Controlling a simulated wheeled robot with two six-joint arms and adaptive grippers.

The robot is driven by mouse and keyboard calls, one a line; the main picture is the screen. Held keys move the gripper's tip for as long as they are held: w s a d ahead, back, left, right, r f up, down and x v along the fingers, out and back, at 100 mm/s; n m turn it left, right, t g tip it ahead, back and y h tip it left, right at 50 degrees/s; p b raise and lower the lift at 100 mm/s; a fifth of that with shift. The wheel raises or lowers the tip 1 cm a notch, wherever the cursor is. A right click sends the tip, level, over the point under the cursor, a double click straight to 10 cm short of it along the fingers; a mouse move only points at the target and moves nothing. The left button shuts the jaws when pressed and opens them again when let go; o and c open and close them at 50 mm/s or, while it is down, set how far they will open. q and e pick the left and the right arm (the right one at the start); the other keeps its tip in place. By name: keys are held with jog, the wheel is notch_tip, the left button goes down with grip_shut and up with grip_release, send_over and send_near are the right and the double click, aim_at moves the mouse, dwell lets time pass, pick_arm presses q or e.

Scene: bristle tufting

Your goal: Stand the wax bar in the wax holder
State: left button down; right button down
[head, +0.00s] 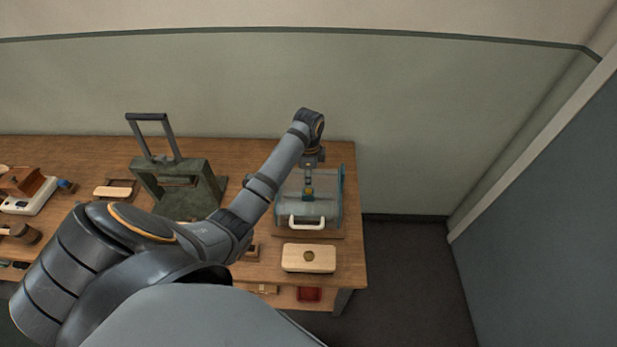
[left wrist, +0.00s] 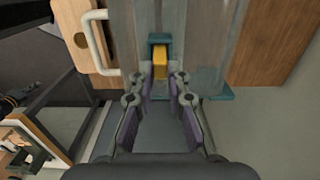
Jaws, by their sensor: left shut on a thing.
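The yellow wax bar (left wrist: 160,64) is between the fingertips of my left gripper (left wrist: 161,78), which is shut on it. A small teal socket, which looks like the wax holder (left wrist: 160,41), lies right at the bar's far end in the left wrist view. I cannot tell whether the bar is seated in it or only lined up with it. In the head view my left gripper (head: 308,176) points down over the clear-walled machine (head: 327,208), and the bar shows small below it (head: 308,190). My right gripper is not in view.
The machine has a white handle (head: 307,222) at its front. A wooden block with a round recess (head: 308,258) lies in front of it. A green press (head: 172,183) with a raised lever stands to the left. The bench (head: 340,160) ends just right of the machine.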

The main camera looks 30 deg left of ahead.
pick_arm(q)
jog(key=shift+f, duration=0.15)
jog(key=c, duration=0.8)
grip_release()
jog(key=shift+r+p, duration=0.65)
jog(key=shift+r, duration=2.9)
